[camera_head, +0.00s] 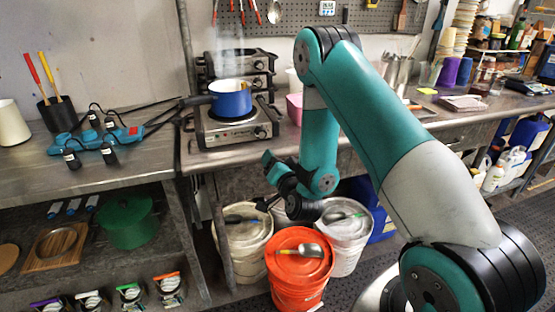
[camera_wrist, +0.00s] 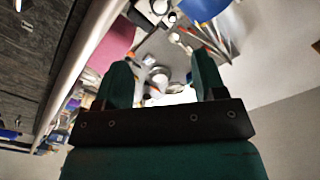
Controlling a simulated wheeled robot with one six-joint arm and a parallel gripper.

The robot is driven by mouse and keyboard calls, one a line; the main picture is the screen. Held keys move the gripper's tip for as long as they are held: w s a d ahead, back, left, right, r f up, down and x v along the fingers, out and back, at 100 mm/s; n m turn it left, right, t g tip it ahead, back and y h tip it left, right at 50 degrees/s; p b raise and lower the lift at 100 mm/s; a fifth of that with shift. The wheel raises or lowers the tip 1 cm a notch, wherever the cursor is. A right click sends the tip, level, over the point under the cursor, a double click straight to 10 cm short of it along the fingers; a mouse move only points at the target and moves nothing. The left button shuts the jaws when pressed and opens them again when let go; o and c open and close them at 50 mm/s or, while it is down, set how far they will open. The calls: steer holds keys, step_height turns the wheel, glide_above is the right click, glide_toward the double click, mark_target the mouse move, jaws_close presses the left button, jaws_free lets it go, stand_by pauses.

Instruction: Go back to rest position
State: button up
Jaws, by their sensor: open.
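My gripper (camera_head: 270,168) hangs in front of the counter edge, below the hot plate and above the buckets. My teal arm rises from the lower right, bends at the top and comes down to it. In the wrist view both green fingers of the gripper (camera_wrist: 162,80) stand apart with nothing held between them. The orange bucket (camera_head: 292,290) stands on the floor below, with a metal scoop on its lid. A pale bucket (camera_head: 241,262) stands behind it to the left, and another pale bucket (camera_head: 344,260) to the right.
A blue pot (camera_head: 231,101) sits on the hot plate (camera_head: 226,134) just above my gripper. The counter edge (camera_head: 370,150) runs close behind it. A pink container (camera_head: 294,108) is partly hidden by my arm. A green pot (camera_head: 128,225) stands on the left shelf.

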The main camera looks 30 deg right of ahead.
steer(key=shift+v, duration=0.9)
steer(key=s+a+r+n+g+y, duration=0.2)
steer(key=a+r+n+g+y, duration=0.25)
steer(key=a, duration=0.55)
steer(key=s+a+r+n+g+y, duration=0.25)
steer(key=a+r+n+y, duration=0.3)
steer(key=a, duration=0.35)
steer(key=s+a+r+n+g, duration=0.1)
steer(key=s+r+n+g, duration=0.1)
steer(key=s, duration=0.6)
steer(key=s+r+n+g, duration=0.2)
steer(key=s+g, duration=0.3)
steer(key=s, duration=0.3)
steer(key=s+a+r+n+g, duration=0.1)
steer(key=s+r+n+g, duration=0.2)
steer(key=s, duration=0.5)
steer(key=shift+s+a+h+p, duration=0.35)
steer(key=shift+h+p, duration=0.05)
